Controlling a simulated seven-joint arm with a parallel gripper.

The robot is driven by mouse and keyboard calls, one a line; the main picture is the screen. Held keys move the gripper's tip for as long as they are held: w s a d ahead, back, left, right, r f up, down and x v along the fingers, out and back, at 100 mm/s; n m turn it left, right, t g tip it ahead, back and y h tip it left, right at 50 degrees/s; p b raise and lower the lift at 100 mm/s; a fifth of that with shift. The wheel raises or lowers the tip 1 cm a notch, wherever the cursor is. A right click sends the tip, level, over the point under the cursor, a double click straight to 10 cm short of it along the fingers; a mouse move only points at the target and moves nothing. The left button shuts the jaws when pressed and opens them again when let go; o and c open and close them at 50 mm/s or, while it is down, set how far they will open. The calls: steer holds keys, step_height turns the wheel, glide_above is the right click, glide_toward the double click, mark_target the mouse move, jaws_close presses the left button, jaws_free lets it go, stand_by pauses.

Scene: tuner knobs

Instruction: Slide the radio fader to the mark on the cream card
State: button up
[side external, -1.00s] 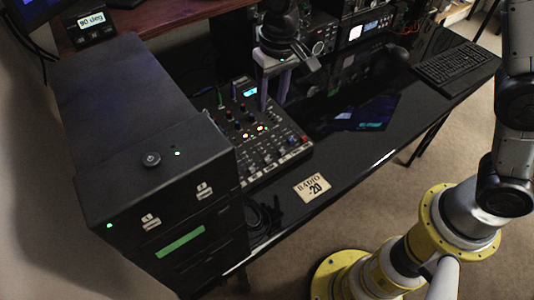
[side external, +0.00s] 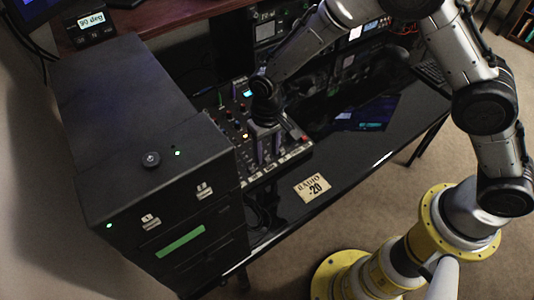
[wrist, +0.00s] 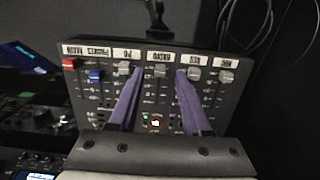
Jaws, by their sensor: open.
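The cream card (side external: 312,187) lies on the black desk in front of the mixer and reads "RADIO -20". The mixer (side external: 240,140) has a row of faders along its front edge. In the wrist view the grey radio fader cap (wrist: 160,73) sits near the label end of its slot, by a label that appears to read RADIO upside down. My gripper (wrist: 158,73) is open, with one purple finger on each side of that cap and visible gaps between. In the side view my gripper (side external: 269,158) points down over the front faders, and the radio cap cannot be made out.
A black cabinet (side external: 130,130) rises left of the mixer. Dark cables (side external: 262,215) lie in front of it. The desk right of the card is clear.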

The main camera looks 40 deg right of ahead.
steer(key=shift+f, duration=0.85)
jaws_close()
steer(key=shift+r, duration=0.1)
stand_by(0.8)
